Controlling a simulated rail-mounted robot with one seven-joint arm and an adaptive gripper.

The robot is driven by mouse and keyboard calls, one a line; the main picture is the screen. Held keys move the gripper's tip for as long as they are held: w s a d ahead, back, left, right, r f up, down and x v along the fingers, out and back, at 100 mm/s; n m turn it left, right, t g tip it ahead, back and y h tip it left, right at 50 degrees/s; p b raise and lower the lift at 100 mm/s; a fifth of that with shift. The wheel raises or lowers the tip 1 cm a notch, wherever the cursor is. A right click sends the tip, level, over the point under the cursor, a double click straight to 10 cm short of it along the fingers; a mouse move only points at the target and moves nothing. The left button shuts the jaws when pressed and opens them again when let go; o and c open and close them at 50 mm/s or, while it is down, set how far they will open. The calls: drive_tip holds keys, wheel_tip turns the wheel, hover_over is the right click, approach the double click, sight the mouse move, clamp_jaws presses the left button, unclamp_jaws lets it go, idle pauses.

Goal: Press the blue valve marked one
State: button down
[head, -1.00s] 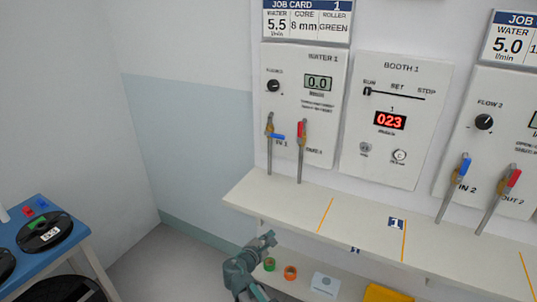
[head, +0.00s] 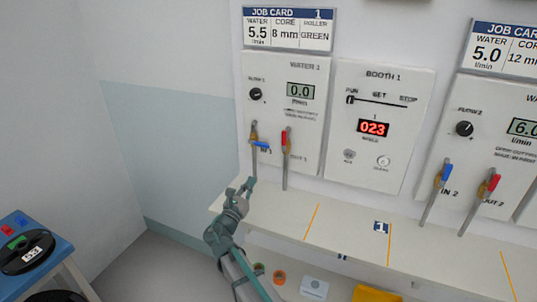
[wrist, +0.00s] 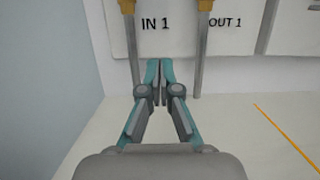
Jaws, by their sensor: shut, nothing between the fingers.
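The blue valve handle (head: 261,145) marked IN 1 is on the WATER 1 panel (head: 304,100) in the head view. It points sideways to the right of its brass body, across the pipe. The red valve handle (head: 284,139) of OUT 1 beside it is upright. My gripper (head: 247,184) is below the blue handle, just above the shelf and close to the IN 1 pipe. In the wrist view my gripper (wrist: 160,66) is shut and empty, below the IN 1 label (wrist: 155,23). The handles are out of that view; only brass bodies and pipes show.
The shelf (head: 275,206) runs along below the panels, with orange lines and a tag 1. BOOTH 1 panel (head: 379,145) is to the right, then a second blue valve (head: 445,175) and red valve (head: 492,183). A blue table (head: 50,240) stands at the left.

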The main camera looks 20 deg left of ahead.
sight(258, 144)
drive_tip(key=w+r+p, duration=0.4)
drive_tip(key=w+r, duration=0.2)
drive_tip(key=w, duration=0.3)
drive_tip(key=shift+w+d+r, duration=0.2)
drive_tip(key=shift+w+d, duration=0.15)
drive_tip(key=shift+d, duration=0.05)
drive_tip(key=shift+d+r, duration=0.1)
drive_tip(key=shift+d, duration=0.05)
idle(0.4)
